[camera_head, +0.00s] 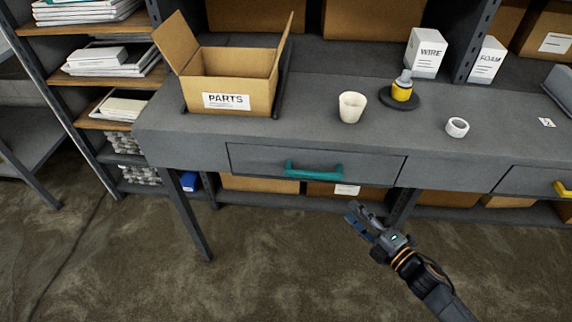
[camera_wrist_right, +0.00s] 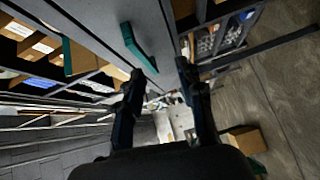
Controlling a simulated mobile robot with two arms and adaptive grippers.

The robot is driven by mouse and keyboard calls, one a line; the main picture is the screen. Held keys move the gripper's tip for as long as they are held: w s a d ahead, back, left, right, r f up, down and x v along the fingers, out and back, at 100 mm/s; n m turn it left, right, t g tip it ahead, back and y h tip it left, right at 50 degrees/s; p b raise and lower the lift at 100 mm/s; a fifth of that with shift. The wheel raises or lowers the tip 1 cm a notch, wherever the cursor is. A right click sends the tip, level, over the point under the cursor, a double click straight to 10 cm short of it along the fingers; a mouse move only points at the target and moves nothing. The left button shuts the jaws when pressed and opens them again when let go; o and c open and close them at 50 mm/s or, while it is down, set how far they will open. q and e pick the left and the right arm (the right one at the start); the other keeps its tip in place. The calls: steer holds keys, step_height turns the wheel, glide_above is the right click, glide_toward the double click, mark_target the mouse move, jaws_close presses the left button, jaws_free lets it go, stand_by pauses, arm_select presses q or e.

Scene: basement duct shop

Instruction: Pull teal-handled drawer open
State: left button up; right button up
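The teal handle (camera_head: 313,169) is a horizontal bar on the front of a grey drawer (camera_head: 375,168) in the workbench. The drawer front looks flush with the bench. The handle also shows at the upper left in the wrist view (camera_wrist_right: 138,46), beyond the fingers and to the left of the gap between them. My right gripper (camera_head: 354,212) is in front of the bench, below and to the right of the handle, apart from it. Its two fingers (camera_wrist_right: 160,70) are spread with nothing between them. My left gripper is in neither view.
On the grey bench (camera_head: 300,130) stand an open PARTS box (camera_head: 235,85), a cream cup (camera_head: 352,107), a yellow bottle (camera_head: 402,90) on a dark disc and a white ring (camera_head: 457,127). A yellow-handled drawer (camera_head: 525,181) is at right. The floor in front is clear.

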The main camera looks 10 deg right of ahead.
mark_target(316, 177)
steer(key=w+a+r, duration=0.1)
steer(key=w+a, duration=0.2)
steer(key=w, duration=0.1)
steer(key=w+a+r+n+y+p, duration=0.1)
steer(key=w+a, duration=0.2)
steer(key=w, duration=0.1)
steer(key=w+a+r+n+p, duration=0.1)
steer(key=w+a, duration=0.2)
steer(key=w, duration=0.1)
steer(key=shift+w+r+y, duration=0.2)
steer(key=shift+w+y, duration=0.1)
steer(key=shift+y, duration=0.1)
jaws_close()
